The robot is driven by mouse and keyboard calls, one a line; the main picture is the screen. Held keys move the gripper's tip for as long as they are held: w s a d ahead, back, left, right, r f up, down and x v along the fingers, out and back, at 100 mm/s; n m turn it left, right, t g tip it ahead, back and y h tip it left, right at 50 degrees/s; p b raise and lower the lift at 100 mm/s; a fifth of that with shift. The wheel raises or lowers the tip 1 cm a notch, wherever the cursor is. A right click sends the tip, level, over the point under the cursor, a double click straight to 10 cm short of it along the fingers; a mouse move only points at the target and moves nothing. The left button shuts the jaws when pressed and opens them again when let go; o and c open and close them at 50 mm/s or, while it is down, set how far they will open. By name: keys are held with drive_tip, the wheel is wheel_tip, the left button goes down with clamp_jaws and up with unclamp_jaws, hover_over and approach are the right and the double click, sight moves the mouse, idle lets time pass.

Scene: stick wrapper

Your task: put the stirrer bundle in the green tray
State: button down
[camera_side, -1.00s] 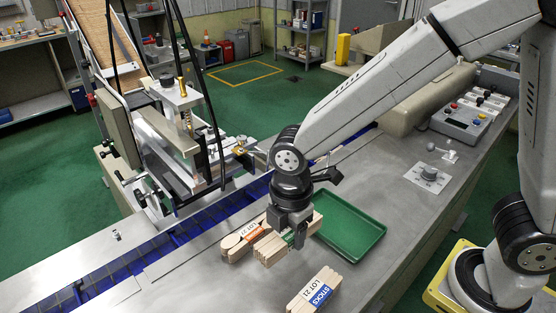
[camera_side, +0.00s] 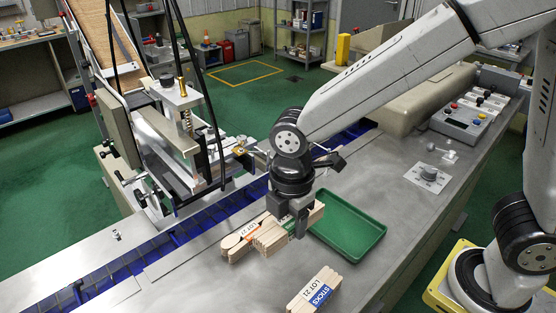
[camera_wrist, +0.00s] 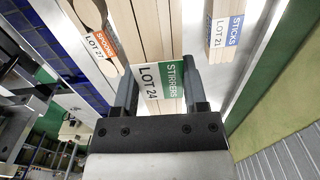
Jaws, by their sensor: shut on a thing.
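The stirrer bundle (camera_side: 269,238) is a pack of pale wooden sticks with a green-and-white band. The band reads STIRRERS LOT 24 in the wrist view (camera_wrist: 160,82). My gripper (camera_side: 297,230) is shut on the bundle at its band, with one finger on each side in the wrist view (camera_wrist: 162,95). The bundle looks slightly raised above the table; the exact gap is hard to tell. The green tray (camera_side: 376,238) lies empty on the table just right of my gripper, close to the bundle's right end.
A sticks bundle (camera_side: 315,289) with a blue label lies at the front. A blue conveyor (camera_side: 130,260) and a press-like machine (camera_side: 170,140) stand behind.

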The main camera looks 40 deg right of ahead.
drive_tip(key=shift+w+d+m, duration=0.15)
drive_tip(key=shift+d+m, duration=0.6)
drive_tip(key=shift+m, duration=0.05)
drive_tip(key=d+m, duration=0.6)
drive_tip(key=m, duration=1)
hover_over(337, 223)
drive_tip(key=f, duration=0.1)
drive_tip(key=shift+f, duration=0.1)
drive_tip(key=shift+f, duration=0.1)
drive_tip(key=shift+f, duration=2.15)
drive_tip(key=shift+f, duration=1.75)
drive_tip(key=shift+f, duration=0.15)
